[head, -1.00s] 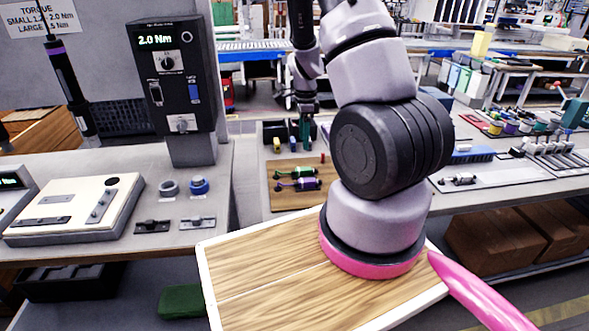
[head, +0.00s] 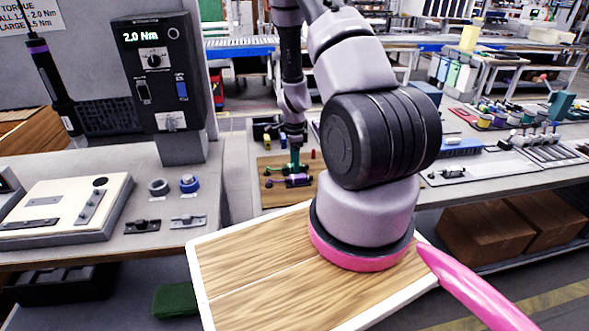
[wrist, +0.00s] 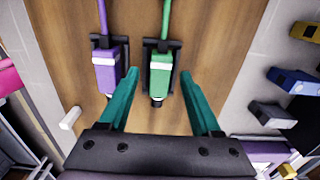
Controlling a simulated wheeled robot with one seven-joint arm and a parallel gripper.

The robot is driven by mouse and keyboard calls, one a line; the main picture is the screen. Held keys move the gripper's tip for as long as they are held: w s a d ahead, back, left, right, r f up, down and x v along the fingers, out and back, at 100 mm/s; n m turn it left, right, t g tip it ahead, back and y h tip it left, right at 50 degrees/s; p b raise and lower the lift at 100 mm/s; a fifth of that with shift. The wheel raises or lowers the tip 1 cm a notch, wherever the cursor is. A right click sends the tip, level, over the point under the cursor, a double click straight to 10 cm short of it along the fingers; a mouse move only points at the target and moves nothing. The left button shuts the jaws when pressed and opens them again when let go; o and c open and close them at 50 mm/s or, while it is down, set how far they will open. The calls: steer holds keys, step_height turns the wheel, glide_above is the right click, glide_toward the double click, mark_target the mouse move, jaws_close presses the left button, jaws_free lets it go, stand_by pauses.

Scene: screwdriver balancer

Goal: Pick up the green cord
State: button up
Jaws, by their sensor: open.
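The green cord (wrist: 167,16) runs up from a green tool body (wrist: 160,75) on a wooden board (wrist: 215,60), at the top of the wrist view. My gripper (wrist: 160,73) is open, with its teal fingertips on either side of the green body in the picture and the cord beyond them. I cannot tell how far above the board the tips are. A purple tool (wrist: 108,72) with a purple cord (wrist: 103,14) lies just left of the green one. In the head view my gripper (head: 294,158) hides part of the green tool.
Blue (wrist: 295,80), dark and yellow blocks lie right of the board, and a small white piece (wrist: 70,118) at its left. In the head view, a torque unit (head: 160,75) stands on the bench at left.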

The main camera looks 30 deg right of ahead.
jaws_close()
steer(key=shift+r, duration=0.1)
step_height(320, 180, up, 13)
stand_by(0.7)
